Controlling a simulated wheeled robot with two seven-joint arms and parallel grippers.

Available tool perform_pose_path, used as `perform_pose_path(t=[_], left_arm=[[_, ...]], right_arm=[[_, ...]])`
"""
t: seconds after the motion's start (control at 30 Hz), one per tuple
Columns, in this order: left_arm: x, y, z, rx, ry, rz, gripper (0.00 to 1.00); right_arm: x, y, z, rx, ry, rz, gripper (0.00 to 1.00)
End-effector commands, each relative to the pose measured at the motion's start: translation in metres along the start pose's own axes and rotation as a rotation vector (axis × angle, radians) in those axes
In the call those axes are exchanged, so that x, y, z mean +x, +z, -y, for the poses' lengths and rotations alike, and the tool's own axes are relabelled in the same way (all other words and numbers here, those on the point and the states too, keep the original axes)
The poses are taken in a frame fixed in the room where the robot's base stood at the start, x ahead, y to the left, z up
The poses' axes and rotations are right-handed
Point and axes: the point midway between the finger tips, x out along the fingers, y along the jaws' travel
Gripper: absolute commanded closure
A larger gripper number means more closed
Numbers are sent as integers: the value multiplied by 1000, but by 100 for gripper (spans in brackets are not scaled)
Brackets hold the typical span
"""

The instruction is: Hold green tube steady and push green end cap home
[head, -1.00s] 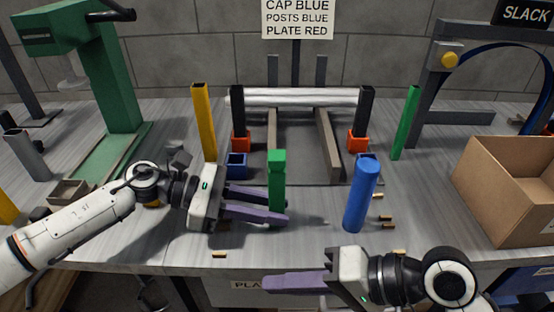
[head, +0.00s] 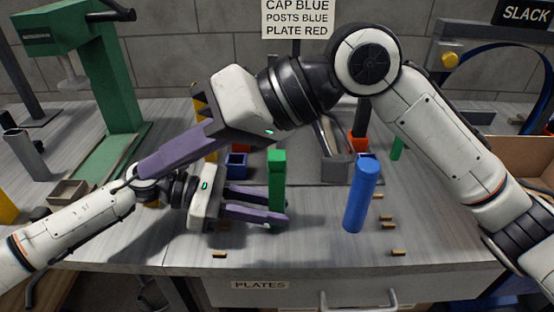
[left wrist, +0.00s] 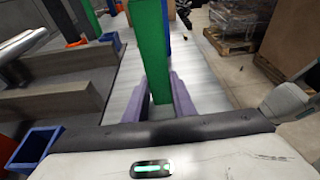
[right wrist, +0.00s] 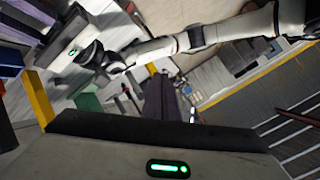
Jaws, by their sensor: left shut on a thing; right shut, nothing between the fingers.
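The green tube (head: 278,196) stands upright near the front middle of the table. My left gripper (head: 283,214) is shut on its lower part. A slightly wider green piece, seemingly the green end cap (head: 277,157), sits at its top; I cannot tell how deep it is seated. The green tube shows between the fingers in the left wrist view (left wrist: 154,45). My right gripper (head: 146,170) is shut and empty, high over the left arm, pointing down-left and away from the tube. Its closed fingers show in the right wrist view (right wrist: 160,97).
A blue tube (head: 362,195) stands right of the green one. A small blue holder (head: 237,165) lies behind it. Several small tan pieces (head: 398,253) lie on the table. A green press (head: 105,90) stands at left. My right arm hides much of the rack.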

Motion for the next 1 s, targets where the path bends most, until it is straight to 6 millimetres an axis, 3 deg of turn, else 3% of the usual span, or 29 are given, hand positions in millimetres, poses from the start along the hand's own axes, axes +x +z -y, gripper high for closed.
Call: perform_pose_path(t=[0.1, 0.23, 0.4, 0.53, 0.7, 1.0], left_arm=[[0, -1, 0, -1, 0, -1, 89], [0, -1, 0, -1, 0, -1, 89], [0, -1, 0, -1, 0, -1, 89], [0, -1, 0, -1, 0, -1, 89], [0, -1, 0, -1, 0, -1, 89], [0, -1, 0, -1, -1, -1, 89]], right_arm=[[-18, -10, -34, -121, 180, 119, 100], [-52, -22, -63, -221, 349, 244, 100], [-102, -37, -84, -293, 507, 368, 100], [-128, -44, -90, -316, 571, 422, 100], [-138, -44, -94, -325, 597, 447, 100], [-122, -23, -115, -324, 597, 447, 100]])
